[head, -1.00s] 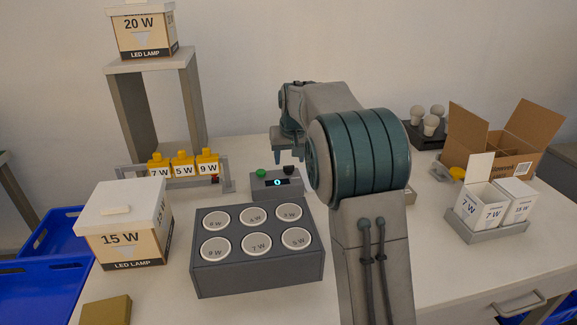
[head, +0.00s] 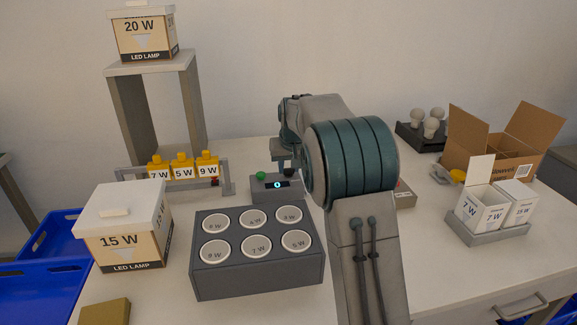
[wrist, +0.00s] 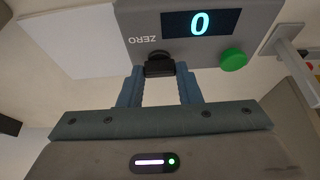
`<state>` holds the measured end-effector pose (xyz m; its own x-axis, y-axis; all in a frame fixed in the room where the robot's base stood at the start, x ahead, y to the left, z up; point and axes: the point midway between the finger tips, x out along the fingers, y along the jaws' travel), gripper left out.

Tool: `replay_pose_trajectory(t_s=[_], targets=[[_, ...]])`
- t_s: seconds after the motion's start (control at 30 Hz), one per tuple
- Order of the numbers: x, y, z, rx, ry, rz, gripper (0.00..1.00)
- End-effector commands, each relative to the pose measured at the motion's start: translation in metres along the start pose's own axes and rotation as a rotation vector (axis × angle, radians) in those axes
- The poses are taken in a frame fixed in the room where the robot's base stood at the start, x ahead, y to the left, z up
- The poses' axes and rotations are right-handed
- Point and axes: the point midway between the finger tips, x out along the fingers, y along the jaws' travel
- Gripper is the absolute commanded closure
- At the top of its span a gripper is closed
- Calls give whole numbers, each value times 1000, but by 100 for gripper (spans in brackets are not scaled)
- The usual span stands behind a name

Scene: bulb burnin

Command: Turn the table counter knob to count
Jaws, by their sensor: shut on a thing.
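The table counter (head: 275,190) is a grey box near the middle of the table, with a display that reads 0 and a green button (head: 261,175). In the wrist view its black knob (wrist: 159,65) sits beside the label ZERO, below the lit display (wrist: 201,23). My gripper (wrist: 160,74) is shut on the knob, one finger on each side. In the head view the gripper (head: 286,172) comes down over the right end of the counter, and the knob is mostly hidden there.
A grey block with several labelled round sockets (head: 258,270) stands in front of the counter. A rack with yellow-topped pieces (head: 181,172) is to the left. A 15 W box (head: 125,228) stands at front left. Cartons and a tray (head: 487,230) are to the right.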

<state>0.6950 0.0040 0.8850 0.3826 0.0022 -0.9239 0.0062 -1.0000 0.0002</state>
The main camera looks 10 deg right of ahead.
Motion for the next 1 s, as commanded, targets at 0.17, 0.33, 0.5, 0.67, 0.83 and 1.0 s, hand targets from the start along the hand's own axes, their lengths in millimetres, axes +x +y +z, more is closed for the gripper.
replay_pose_trajectory(t_s=[0.17, 0.33, 0.5, 0.67, 0.83, 1.0], targets=[[-1, 1, 0, -39, 0, -17, 92], [-2, 2, -1, -126, 0, -54, 92], [-2, 4, -1, -257, 0, -109, 92], [-2, 4, -2, -397, 1, -168, 92], [-2, 5, -3, -548, 1, -230, 92], [-2, 6, -3, -697, 1, -292, 92]])
